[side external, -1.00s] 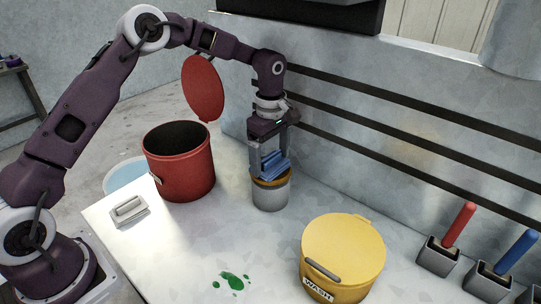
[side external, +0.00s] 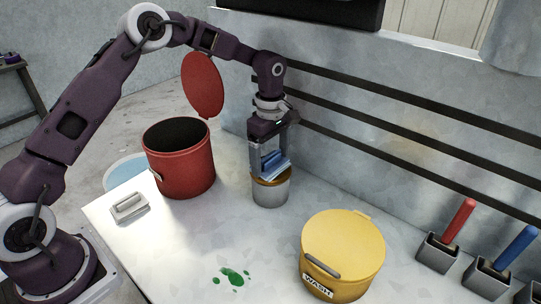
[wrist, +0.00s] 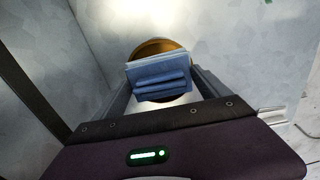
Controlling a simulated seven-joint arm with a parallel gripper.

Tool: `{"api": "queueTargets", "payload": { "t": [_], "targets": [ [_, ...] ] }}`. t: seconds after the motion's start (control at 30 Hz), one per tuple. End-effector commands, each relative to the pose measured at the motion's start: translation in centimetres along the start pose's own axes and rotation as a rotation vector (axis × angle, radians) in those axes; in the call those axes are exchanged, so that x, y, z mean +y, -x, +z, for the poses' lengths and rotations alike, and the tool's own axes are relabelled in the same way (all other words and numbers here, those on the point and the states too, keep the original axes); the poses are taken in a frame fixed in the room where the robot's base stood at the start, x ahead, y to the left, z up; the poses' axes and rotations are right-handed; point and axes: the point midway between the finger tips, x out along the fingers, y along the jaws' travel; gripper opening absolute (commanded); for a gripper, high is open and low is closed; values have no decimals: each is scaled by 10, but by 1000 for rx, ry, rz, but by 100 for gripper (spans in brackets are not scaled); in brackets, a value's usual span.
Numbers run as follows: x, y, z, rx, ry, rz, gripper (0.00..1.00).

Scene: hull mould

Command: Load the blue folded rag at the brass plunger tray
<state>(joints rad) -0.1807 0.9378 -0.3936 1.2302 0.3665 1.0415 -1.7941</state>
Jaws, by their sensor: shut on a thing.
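The blue folded rag (side external: 273,163) is between the fingers of my gripper (side external: 268,160), which is shut on it. In the wrist view the rag (wrist: 159,78) shows as a folded stack, over part of the brass tray. The brass plunger tray (side external: 262,181) tops a grey metal can (side external: 271,194) on the bench. Its brass rim also shows in the wrist view (wrist: 152,46) around the rag. The rag is right at the tray, tilted; I cannot tell whether it touches the brass.
A red bin (side external: 182,163) with its lid (side external: 204,86) raised stands left of the can. A yellow lidded WASH bin (side external: 343,250) is at front right. Green paint (side external: 232,277) marks the bench. A grey handled block (side external: 130,208) lies at left. Red and blue handles stand in holders at right.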

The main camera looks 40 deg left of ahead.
Motion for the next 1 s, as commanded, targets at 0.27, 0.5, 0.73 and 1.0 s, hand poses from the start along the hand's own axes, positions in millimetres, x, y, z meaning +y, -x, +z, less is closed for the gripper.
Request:
{"api": "queueTargets", "payload": {
  "t": [0.27, 0.5, 0.73, 1.0],
  "targets": [
    [-1, 0, 0, 1, 0, -2, 53],
    [0, 4, 0, 2, 0, -1, 53],
    [0, 29, 0, 1, 1, 1, 53],
    [0, 57, 0, 2, 0, 1, 53]
  ]
}}
